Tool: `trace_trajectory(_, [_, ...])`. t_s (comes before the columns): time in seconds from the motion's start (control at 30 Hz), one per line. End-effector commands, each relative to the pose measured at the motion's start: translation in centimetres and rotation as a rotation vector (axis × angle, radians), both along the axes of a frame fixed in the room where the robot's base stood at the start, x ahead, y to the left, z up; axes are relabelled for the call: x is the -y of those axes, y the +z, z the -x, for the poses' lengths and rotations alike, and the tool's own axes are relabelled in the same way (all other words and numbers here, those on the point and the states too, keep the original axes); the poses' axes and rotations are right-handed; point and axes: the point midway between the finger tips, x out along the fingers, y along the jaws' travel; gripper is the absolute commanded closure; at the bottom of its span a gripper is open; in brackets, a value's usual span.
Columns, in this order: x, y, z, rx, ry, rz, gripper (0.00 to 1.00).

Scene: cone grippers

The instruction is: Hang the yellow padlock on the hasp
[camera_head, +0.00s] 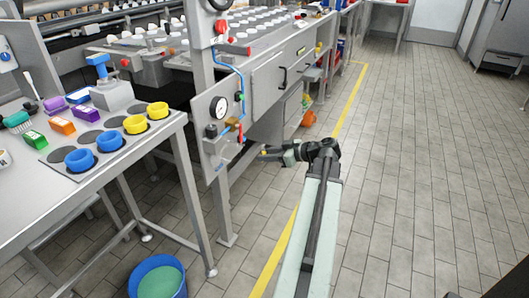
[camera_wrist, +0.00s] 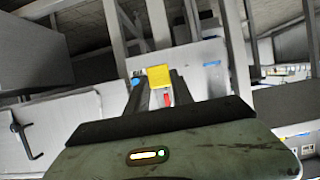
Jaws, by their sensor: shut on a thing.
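The yellow padlock (camera_wrist: 159,76) sits between the two dark fingertips of my gripper (camera_wrist: 157,84) in the wrist view. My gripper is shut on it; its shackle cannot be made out. In the head view my gripper (camera_head: 266,154) is just right of the grey gauge panel's lower right edge, and the padlock shows as a tiny yellow spot. A small red part (camera_wrist: 168,99) shows between the fingers in the wrist view. I cannot pick out the hasp for certain; the panel's right side carries small brass and red fittings (camera_head: 241,135).
The grey panel (camera_head: 211,158) bears a round gauge (camera_head: 219,107) and a blue hose (camera_head: 240,75). A table (camera_head: 95,180) with blue and yellow cups stands left. A blue bucket (camera_head: 158,277) stands on the floor. The tiled floor right of the yellow line is mostly clear.

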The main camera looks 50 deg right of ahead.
Motion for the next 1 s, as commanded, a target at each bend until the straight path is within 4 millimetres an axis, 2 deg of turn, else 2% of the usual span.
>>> trace_trajectory(0.27, [-0.2, -0.1, -0.8, 0.0, 0.001, 0.0, 1.0])
trace_trajectory(1.0, [-1.5, -0.5, -5.7, 0.0, 0.003, 0.0, 1.0])
